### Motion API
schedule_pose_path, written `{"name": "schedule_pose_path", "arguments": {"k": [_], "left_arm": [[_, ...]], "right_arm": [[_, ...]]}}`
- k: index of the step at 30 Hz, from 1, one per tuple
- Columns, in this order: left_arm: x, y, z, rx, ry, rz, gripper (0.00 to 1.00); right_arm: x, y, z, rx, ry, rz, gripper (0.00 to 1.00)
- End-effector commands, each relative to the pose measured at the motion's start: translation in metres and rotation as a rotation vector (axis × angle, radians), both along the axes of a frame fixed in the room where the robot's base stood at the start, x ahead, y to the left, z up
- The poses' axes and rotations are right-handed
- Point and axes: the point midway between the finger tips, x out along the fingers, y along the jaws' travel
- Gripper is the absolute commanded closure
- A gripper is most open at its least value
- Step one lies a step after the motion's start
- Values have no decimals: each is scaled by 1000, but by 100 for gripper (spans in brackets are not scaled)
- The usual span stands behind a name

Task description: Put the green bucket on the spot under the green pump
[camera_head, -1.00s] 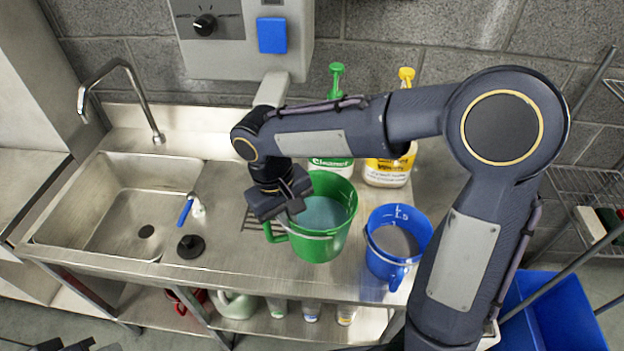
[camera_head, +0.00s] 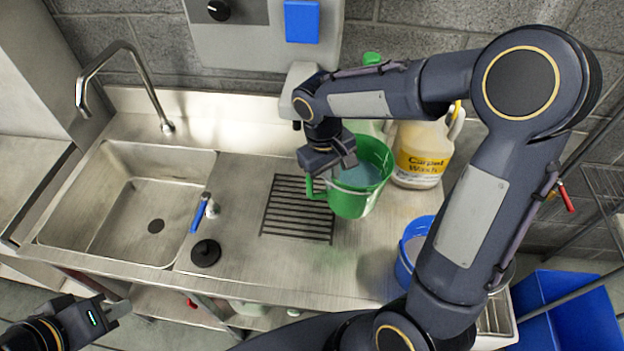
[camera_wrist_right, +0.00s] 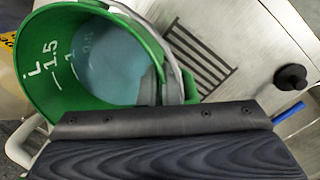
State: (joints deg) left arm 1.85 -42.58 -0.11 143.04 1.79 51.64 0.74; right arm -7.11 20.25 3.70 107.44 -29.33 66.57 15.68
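The green bucket (camera_head: 349,203) holds bluish liquid and hangs from my right gripper (camera_head: 334,160) in the head view, right of the drain grate (camera_head: 292,222). My right gripper is shut at the bucket's handle side; its fingertips are partly hidden. In the right wrist view the bucket (camera_wrist_right: 40,85) shows its rim, volume marks and grey bail beyond my dark gripper. The green pump (camera_head: 371,59) stands behind my right arm, which hides most of it; part of its pale bottle (camera_head: 368,128) shows behind the bucket. My left gripper (camera_head: 112,309) is at lower left, empty, fingers unclear.
A yellow-labelled carpet wash bottle (camera_head: 421,152) stands right of the bucket. A blue bucket (camera_head: 405,262) sits at the counter's front right, partly behind my arm. The sink (camera_head: 100,215) with its faucet (camera_head: 120,50), a blue-handled tool (camera_head: 200,214) and a black stopper (camera_head: 206,253) lie left.

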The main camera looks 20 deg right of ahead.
Motion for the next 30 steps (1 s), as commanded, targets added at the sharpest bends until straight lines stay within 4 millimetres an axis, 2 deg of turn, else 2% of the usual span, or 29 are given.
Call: {"name": "schedule_pose_path", "arguments": {"k": [3, 9, 17, 20, 25, 30], "left_arm": [[0, 0, 0, 0, 0, 0, 100], [0, 0, -7, 0, 0, 0, 100], [0, 0, -14, 0, 0, 0, 100], [0, 0, -20, 0, 0, 0, 100], [0, 0, -40, 0, 0, 0, 100], [0, 0, -39, 0, 0, 0, 100]], "right_arm": [[4, -18, -19, -2, 2, -2, 100], [8, -37, -45, -1, -2, 0, 100], [11, -46, -55, 0, -4, 1, 100], [12, -52, -64, 0, -3, -1, 100], [12, -51, -89, 0, -3, 1, 100], [12, -51, -90, 0, -4, 2, 100]]}}
